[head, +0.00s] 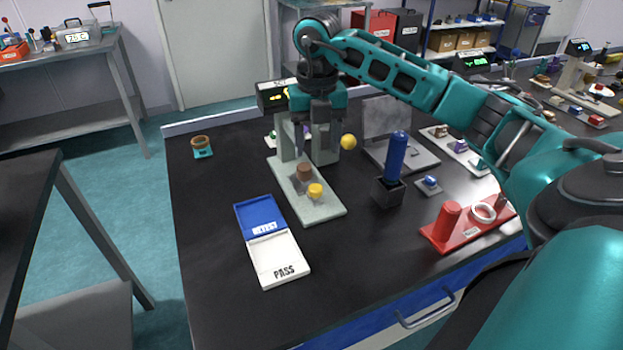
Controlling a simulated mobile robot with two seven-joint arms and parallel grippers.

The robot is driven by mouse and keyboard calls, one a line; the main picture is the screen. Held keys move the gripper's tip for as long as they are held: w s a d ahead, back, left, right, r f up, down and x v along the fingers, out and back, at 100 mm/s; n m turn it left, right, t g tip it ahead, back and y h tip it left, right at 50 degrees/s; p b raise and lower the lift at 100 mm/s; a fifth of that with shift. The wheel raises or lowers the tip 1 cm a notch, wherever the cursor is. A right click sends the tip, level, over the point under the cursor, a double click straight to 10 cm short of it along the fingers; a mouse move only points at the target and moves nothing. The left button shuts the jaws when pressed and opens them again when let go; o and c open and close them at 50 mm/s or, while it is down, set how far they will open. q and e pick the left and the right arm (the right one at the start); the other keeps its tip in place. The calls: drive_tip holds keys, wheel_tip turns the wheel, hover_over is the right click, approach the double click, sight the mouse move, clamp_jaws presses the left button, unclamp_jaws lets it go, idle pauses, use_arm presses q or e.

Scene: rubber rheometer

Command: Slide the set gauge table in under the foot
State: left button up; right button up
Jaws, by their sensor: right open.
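A gauge with a pale grey-green base plate (322,211) and upright stands on the black bench, its dark display (270,95) lit yellow. A brown cylinder (304,172) stands on the base, with a yellow-topped piece (315,190) in front of it. I cannot tell which part is the table, and the foot is hidden behind my gripper. My right gripper (319,155) points down over the gauge, in front of its upright and above the base. Its two fingers are apart with nothing seen held. A yellow ball (348,142) shows just right of the fingers. My left gripper is out of view.
A blue and white RETEST/PASS tray (281,262) lies front left. A blue-handled tool stands in a dark block (388,192) to the right. A red holder (466,232) is front right. A brown ring on a teal pad (202,153) lies back left.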

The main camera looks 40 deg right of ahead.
sight(316, 188)
wheel_tip(316, 188, down, 10)
drive_tip(key=shift+f, duration=0.2)
clamp_jaws()
idle(0.6)
